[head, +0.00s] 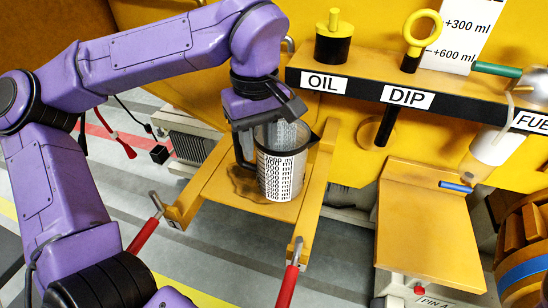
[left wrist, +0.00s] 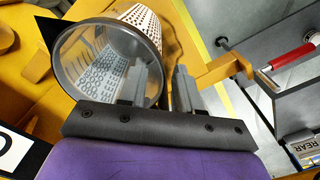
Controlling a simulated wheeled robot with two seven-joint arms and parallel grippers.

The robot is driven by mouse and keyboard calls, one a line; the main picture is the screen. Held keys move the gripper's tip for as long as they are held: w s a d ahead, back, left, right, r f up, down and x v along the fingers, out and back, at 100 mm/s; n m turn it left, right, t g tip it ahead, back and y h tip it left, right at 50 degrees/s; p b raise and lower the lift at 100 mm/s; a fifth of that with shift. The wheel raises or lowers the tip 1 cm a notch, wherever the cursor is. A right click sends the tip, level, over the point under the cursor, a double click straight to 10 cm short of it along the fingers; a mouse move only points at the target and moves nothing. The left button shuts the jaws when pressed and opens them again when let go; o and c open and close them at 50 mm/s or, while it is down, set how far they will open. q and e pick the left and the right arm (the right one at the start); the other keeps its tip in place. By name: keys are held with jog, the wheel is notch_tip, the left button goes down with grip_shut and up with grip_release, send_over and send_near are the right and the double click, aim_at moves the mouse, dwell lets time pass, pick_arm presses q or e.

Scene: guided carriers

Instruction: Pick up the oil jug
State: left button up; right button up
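The oil jug (head: 282,172) is a clear measuring jug with dark printed markings and a dark rim and spout. It stands upright on a yellow fold-out shelf (head: 222,185). My left gripper (head: 262,122) is right above the jug's rim on its handle side, pointing down. In the left wrist view, the jug's round mouth (left wrist: 92,62) fills the upper left. The fingers of my left gripper (left wrist: 160,88) are apart, one over the mouth and one beyond the rim. The handle is mostly hidden, and I cannot tell whether the fingers touch the jug. My right gripper is not in view.
A yellow ledge labelled OIL (head: 324,82) and DIP holds a yellow-black cap (head: 333,42) and a ring-handled dipstick (head: 422,32). A yellow panel (head: 428,230) lies to the right. Red-handled levers (head: 287,285) flank the shelf's front. Grey striped floor lies below.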

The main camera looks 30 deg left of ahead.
pick_arm(q)
jog(key=shift+f, duration=0.8)
jog(key=shift+a+f, duration=0.1)
jog(key=shift+f, duration=0.3)
grip_shut()
dwell(0.4)
